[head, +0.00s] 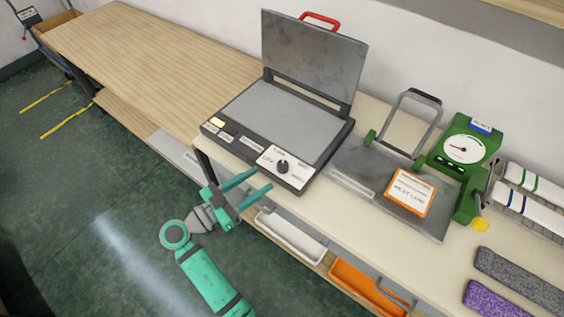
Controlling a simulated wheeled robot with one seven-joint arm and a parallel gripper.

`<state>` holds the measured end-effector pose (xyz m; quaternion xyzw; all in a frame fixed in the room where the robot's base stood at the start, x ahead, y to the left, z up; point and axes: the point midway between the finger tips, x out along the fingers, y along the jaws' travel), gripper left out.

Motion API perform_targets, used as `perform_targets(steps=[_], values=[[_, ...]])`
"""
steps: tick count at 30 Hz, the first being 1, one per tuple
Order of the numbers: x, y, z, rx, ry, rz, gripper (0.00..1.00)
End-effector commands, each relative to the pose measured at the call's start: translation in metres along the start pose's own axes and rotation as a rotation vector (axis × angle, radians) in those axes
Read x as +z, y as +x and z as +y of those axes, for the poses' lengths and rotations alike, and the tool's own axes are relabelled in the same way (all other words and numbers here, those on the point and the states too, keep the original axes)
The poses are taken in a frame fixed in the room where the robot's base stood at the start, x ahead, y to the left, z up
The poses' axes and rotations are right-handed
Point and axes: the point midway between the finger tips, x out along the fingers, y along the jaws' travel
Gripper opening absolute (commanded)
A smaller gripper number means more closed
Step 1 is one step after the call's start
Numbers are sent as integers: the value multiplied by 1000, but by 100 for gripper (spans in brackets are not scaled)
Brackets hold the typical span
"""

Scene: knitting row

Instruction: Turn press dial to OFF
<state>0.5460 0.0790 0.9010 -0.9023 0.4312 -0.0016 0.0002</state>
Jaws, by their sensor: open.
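The press (285,112) stands on the bench with its lid raised, a red handle (320,20) on the lid's top edge. The dial (282,167) is a small dark knob on a white label plate at the right of the press's front panel. The label's print is too small to read surely, and I cannot tell which mark the knob points at. A lit yellowish lamp (217,123) shows at the panel's left end. My gripper (262,184) is open and empty, in front of the panel and just below and left of the dial, apparently not touching it.
A grey plate with an orange-edged card (411,193) and a green gauge device (463,165) stand right of the press. A white bin (290,237) and an orange bin (365,287) sit under the bench edge. The bench's left part (150,50) is clear.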

Motion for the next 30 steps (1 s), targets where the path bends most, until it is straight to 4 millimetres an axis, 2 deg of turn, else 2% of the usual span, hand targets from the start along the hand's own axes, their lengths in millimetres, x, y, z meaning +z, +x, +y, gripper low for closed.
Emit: perform_targets(steps=[9, 15, 21, 30], values=[[0, 57, 3, 8, -2, -1, 47], [0, 84, 1, 2, -2, -1, 47], [1, 96, 0, -3, -2, -3, 47], [1, 98, -1, -4, -2, -3, 47]])
